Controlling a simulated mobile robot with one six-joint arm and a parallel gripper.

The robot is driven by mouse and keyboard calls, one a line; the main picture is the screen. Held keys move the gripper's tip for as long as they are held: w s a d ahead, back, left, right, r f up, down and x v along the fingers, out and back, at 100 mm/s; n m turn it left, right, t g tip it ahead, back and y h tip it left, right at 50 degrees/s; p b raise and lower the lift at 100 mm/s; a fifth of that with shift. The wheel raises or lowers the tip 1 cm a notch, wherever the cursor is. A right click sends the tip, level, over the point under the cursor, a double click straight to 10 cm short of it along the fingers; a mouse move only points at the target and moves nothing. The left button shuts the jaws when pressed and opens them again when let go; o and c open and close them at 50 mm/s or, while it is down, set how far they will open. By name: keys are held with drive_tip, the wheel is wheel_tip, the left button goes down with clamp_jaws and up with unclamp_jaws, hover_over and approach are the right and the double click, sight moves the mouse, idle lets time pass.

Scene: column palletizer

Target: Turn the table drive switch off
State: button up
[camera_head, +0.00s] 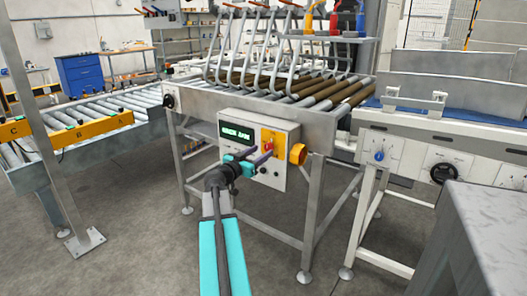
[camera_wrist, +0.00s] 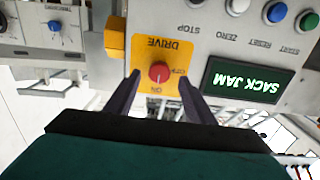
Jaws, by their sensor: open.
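The drive switch is a red knob (camera_wrist: 159,71) on a yellow plate (camera_wrist: 150,48) marked DRIVE, with ON and OFF labels. The wrist view shows it upside down, with ON below the knob and OFF to its upper right. I cannot tell which label the knob points at. In the head view the yellow plate (camera_head: 266,134) is on the front of a grey control box (camera_head: 239,118) under the roller table. My gripper (camera_head: 257,155) is open in front of the plate. In the wrist view its dark fingers (camera_wrist: 158,79) stand either side of the knob, with no clear contact.
A green display (camera_wrist: 241,82) reads SACK JAM beside the plate. Several push buttons (camera_wrist: 276,12) line the same panel. An orange knob (camera_head: 298,153) sticks out at the box's right side. A grey block (camera_head: 492,225) stands at the lower right, and a roller conveyor (camera_head: 95,110) is at left.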

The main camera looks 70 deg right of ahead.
sight(270, 147)
drive_tip(key=shift+x, duration=1.45)
drive_tip(key=c, duration=1)
drive_tip(key=shift+s+a, duration=0.1)
drive_tip(key=shift+a, duration=0.05)
drive_tip(key=shift+c, duration=0.3)
